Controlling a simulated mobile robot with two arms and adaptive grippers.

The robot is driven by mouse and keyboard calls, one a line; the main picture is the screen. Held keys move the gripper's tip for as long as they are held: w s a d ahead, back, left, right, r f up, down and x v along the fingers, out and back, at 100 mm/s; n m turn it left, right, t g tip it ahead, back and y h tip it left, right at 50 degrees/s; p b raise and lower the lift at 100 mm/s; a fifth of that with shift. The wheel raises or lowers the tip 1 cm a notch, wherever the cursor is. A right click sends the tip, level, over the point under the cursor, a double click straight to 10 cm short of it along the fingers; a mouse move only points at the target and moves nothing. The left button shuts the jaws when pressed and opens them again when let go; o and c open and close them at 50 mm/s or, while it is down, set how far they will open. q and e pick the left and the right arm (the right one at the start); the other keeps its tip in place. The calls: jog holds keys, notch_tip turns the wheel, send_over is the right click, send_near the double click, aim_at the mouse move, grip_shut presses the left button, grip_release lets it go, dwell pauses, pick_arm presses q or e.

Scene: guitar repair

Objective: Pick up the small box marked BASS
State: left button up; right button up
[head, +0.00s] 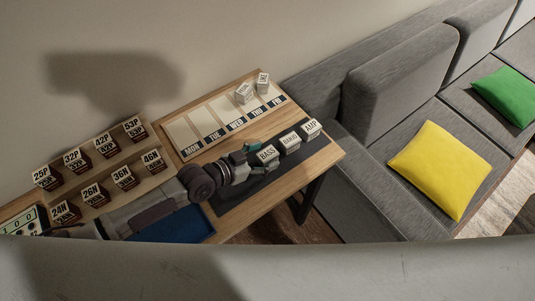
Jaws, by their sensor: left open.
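The small box marked BASS (267,155) is white with black lettering. It stands on a dark mat (245,191) on the wooden table, at the left end of a row of three similar boxes. My left gripper (250,154) is open at the left side of the BASS box, very close to it. I cannot tell whether the fingers touch it. My left arm comes in from the lower left and hides part of the mat. My right gripper is not in view.
Two more white boxes, the middle one (289,142) and one marked AIR (312,129), stand right of BASS. Behind is a weekday board (205,123) with two small boxes. Labelled boxes (105,146) fill a rack at left. A grey sofa (395,90) adjoins the table's right.

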pick_arm(q)
jog(key=shift+x, duration=1)
jog(key=shift+s+a, duration=0.1)
jog(key=shift+c, duration=0.3)
jog(key=c, duration=1.1)
jog(key=shift+c, duration=0.6)
jog(key=shift+r, duration=0.15)
